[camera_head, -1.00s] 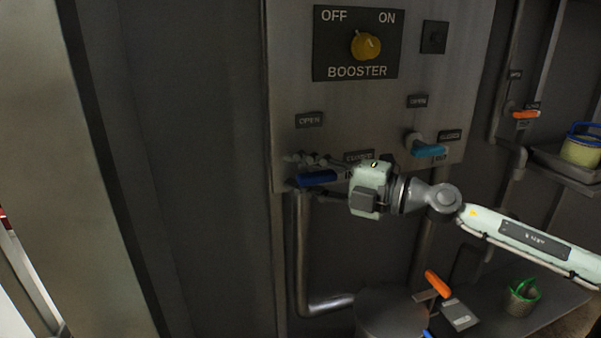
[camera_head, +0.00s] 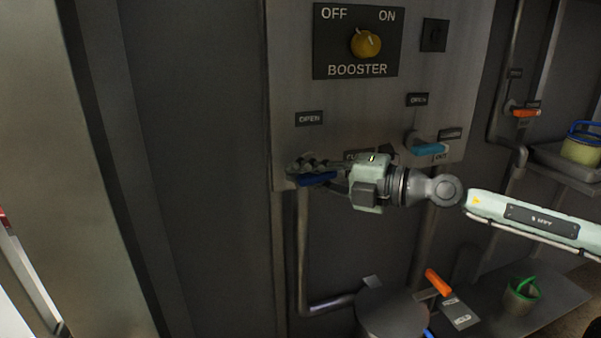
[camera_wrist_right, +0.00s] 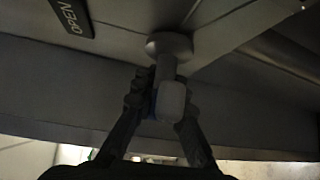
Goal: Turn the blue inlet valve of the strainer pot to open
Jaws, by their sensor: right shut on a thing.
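The blue inlet valve (camera_head: 318,181) has a dark blue lever on the steel panel, below an OPEN label (camera_head: 309,118). The lever points sideways, roughly level. My right gripper (camera_head: 314,172) reaches in from the right and is shut on the blue lever. In the right wrist view, my gripper's fingers (camera_wrist_right: 158,104) lie on both sides of the valve's grey stem and hub (camera_wrist_right: 170,98), with only a sliver of blue showing between them. The OPEN label (camera_wrist_right: 75,15) shows there at the upper left. My left gripper is not in view.
A light blue valve lever (camera_head: 430,149) sits on the same panel to the right. A yellow booster knob (camera_head: 366,44) is above. Below are a round pot lid (camera_head: 392,312), an orange handle (camera_head: 438,282) and a green-handled basket (camera_head: 522,293). The space left of the panel is clear.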

